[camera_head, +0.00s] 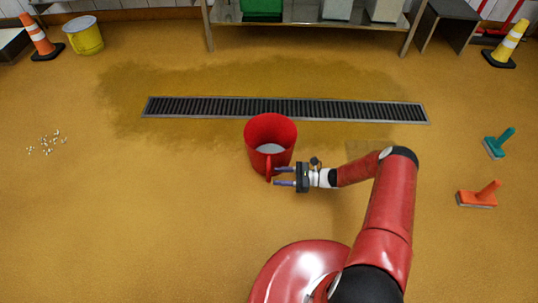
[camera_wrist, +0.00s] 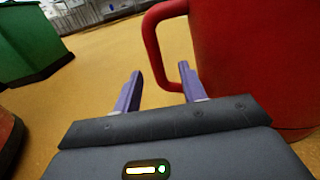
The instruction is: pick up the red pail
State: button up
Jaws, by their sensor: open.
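The red pail (camera_head: 258,134) stands upright on the floor just in front of the drain grate. Its inside shows grey at the bottom. Its red handle (camera_head: 268,165) is on the near side, facing me. My gripper (camera_head: 275,176) is open at the handle, with its purple fingers pointing left in the head view. In the wrist view the pail (camera_wrist: 255,55) fills the right side, and the handle (camera_wrist: 152,45) appears in the gap between the fingertips (camera_wrist: 160,76). I cannot tell whether a finger touches the handle.
A long floor drain (camera_head: 285,109) lies behind the pail. A yellow bucket (camera_head: 84,37) and orange cone (camera_head: 36,38) stand back left. A metal table (camera_head: 300,13) is behind. Teal (camera_head: 498,143) and orange (camera_head: 478,196) brushes lie right; white crumbs (camera_head: 47,143) lie left.

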jog(key=a, duration=0.6)
jog(key=shift+a+r, duration=0.25)
jog(key=shift+a, duration=0.05)
grip_shut()
